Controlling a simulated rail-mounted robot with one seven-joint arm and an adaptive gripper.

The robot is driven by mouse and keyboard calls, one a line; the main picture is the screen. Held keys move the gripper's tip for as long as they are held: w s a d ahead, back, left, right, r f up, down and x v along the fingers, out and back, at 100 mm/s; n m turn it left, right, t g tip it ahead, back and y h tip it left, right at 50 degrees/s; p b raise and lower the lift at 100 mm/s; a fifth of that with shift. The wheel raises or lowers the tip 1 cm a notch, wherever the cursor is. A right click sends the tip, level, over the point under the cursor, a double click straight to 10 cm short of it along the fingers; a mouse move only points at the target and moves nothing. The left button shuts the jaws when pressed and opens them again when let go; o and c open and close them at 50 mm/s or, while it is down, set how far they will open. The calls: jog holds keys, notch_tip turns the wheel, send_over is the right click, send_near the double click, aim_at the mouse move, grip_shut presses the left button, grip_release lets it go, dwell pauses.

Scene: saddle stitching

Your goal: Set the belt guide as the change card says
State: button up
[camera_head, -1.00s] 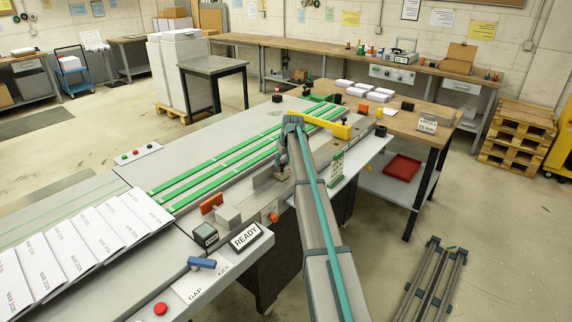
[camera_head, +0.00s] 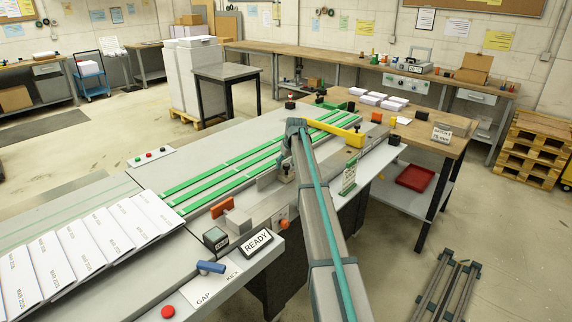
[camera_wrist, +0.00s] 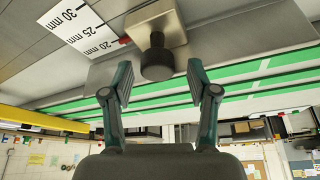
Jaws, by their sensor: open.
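The belt guide carriage, a metal block with a black knob (camera_wrist: 157,60), shows in the wrist view; in the head view it is small and partly hidden under my arm. My gripper (camera_wrist: 157,86) is open, one finger on each side of the knob's end. The fingers look clear of it. A white scale (camera_wrist: 80,30) marked 30, 25 and 20 mm lies left of the block. A red pointer (camera_wrist: 124,40) shows near the 20 mm end. A green-and-white card (camera_head: 348,179) stands at the machine's right side, too small to read.
Green belts (camera_head: 240,165) run along the machine bed. A yellow bar (camera_head: 335,129) crosses close to my arm's end. A READY sign (camera_head: 256,242), blue handle (camera_head: 211,267) and red button (camera_head: 168,311) are at the front. Booklets (camera_head: 95,238) lie at left.

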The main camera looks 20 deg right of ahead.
jog(key=v, duration=1.2)
